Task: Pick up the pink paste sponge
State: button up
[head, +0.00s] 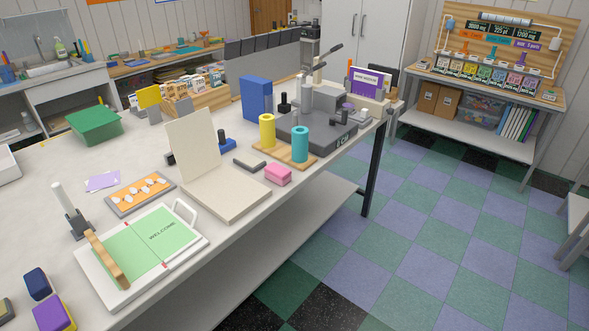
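The pink paste sponge (278,174) is a small pink block lying on the white worktable (240,232) near its front edge, in the head view. It sits just right of an open cream board (232,192) and in front of a wooden base (285,155) that holds a yellow and a teal cylinder. Nothing covers the sponge from this view. My gripper is not in view.
A small dark grey bar (250,163) lies left of the sponge. A yellow cylinder (267,131) and a teal cylinder (300,144) stand behind it. A grey press (318,132) stands at the back right. The checkered floor (400,250) in front is clear.

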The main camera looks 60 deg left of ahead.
aim_at(276, 173)
jog(key=i, duration=0.15)
jog(key=z, duration=1)
jog(key=k, duration=0.15)
jog(key=u, duration=2.6)
jog(key=k, duration=0.2)
jog(key=u, duration=2.55)
